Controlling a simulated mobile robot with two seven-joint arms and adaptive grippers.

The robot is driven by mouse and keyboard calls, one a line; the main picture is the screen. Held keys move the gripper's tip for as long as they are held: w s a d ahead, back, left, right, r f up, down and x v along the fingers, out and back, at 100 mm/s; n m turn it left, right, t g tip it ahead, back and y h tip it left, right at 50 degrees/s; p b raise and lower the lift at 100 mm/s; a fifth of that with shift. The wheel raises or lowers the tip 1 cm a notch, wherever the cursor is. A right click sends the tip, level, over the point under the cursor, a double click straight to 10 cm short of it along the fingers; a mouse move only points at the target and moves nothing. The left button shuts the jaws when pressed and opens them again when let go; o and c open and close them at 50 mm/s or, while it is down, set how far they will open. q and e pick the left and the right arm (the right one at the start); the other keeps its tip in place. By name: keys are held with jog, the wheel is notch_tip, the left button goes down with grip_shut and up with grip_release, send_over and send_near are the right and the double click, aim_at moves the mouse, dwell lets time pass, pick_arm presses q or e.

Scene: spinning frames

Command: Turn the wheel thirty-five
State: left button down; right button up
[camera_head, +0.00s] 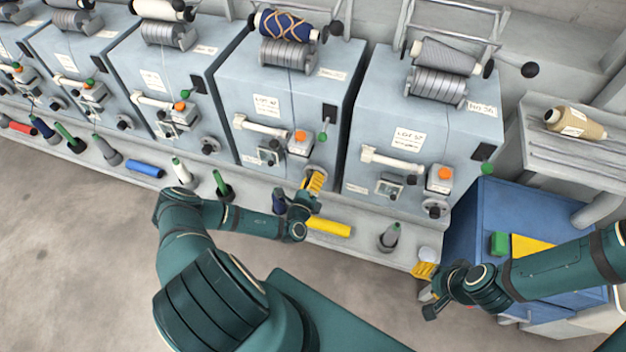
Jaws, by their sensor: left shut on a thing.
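The second spinning unit from the right (262,80) is a grey-blue box with a blue patterned spool on top; its number label is too small to read surely. An orange button (301,136) is on its front. My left gripper (314,182), with yellow finger pads, is below that button at the unit's lower front. It is shut on the unit's small wheel, which the fingers mostly hide. The rightmost unit shows a like dark wheel (433,209) uncovered. My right gripper (427,272) is low at the right, beyond the ledge's end; its finger gap is unclear.
A ledge (365,246) runs along the units, with a yellow tube (329,227), a grey cone (389,236) and a green cone (222,186) on it. A blue cabinet (478,215) stands at the right. The floor (70,260) at the left is clear.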

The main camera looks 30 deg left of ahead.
pick_arm(q)
jog(key=n, duration=0.3)
jog(key=shift+n, duration=0.4)
jog(key=n+b, duration=0.1)
jog(key=n, duration=0.2)
jog(key=shift+n, duration=0.3)
jog(key=n+b, duration=0.1)
jog(key=n, duration=0.2)
jog(key=shift+n, duration=0.3)
jog(key=shift+n+b, duration=0.55)
jog(key=shift+n, duration=1.55)
jog(key=c, duration=0.6)
grip_release()
jog(key=shift+o, duration=0.2)
